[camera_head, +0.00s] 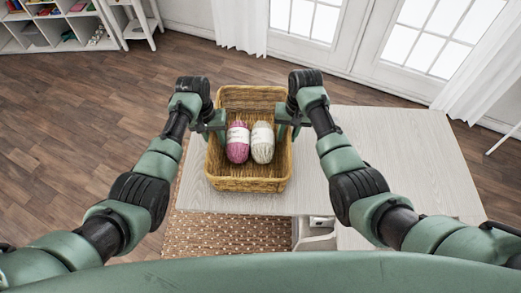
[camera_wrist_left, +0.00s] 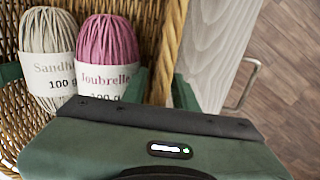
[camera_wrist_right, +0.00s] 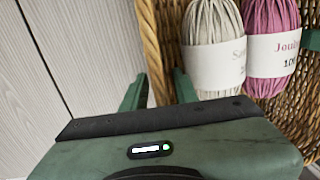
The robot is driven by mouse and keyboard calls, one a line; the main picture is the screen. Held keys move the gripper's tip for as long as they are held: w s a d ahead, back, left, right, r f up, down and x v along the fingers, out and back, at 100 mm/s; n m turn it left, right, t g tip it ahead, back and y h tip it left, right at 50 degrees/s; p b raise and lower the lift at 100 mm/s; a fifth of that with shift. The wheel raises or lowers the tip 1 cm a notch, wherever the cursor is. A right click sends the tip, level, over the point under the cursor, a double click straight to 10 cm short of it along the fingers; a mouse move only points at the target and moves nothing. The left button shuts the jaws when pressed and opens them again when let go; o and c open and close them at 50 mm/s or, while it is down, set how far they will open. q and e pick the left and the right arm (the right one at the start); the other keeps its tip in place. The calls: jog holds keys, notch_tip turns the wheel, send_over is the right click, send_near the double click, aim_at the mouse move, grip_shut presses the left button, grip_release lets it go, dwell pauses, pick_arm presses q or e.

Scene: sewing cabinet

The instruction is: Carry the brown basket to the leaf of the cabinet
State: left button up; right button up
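The brown wicker basket (camera_head: 250,185) is over the left part of the cabinet's pale wooden top (camera_head: 310,190), which looks like the leaf. A pink yarn ball (camera_head: 238,144) and a cream one (camera_head: 262,144) stand side by side in it. My left gripper (camera_head: 213,123) has one finger inside and one outside the basket's left wall (camera_wrist_left: 168,45), closed about it. My right gripper (camera_head: 287,122) straddles the right wall (camera_wrist_right: 152,45) likewise. Whether the basket rests on the wood or hangs just above it, I cannot tell.
The cabinet top (camera_head: 405,160) is bare to the right of the basket. A dotted brown rug (camera_head: 225,237) lies below its front edge. Open wooden floor (camera_head: 95,110) is at left. White shelves (camera_head: 60,30) and glazed doors (camera_head: 345,35) stand at the back.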

pick_arm(q)
notch_tip(320, 180, up, 12)
jog(key=a, duration=0.1)
jog(key=shift+a, duration=0.15)
pick_arm(e)
notch_tip(320, 180, up, 12)
jog(key=d, duration=0.1)
jog(key=shift+d, duration=0.2)
dwell(0.6)
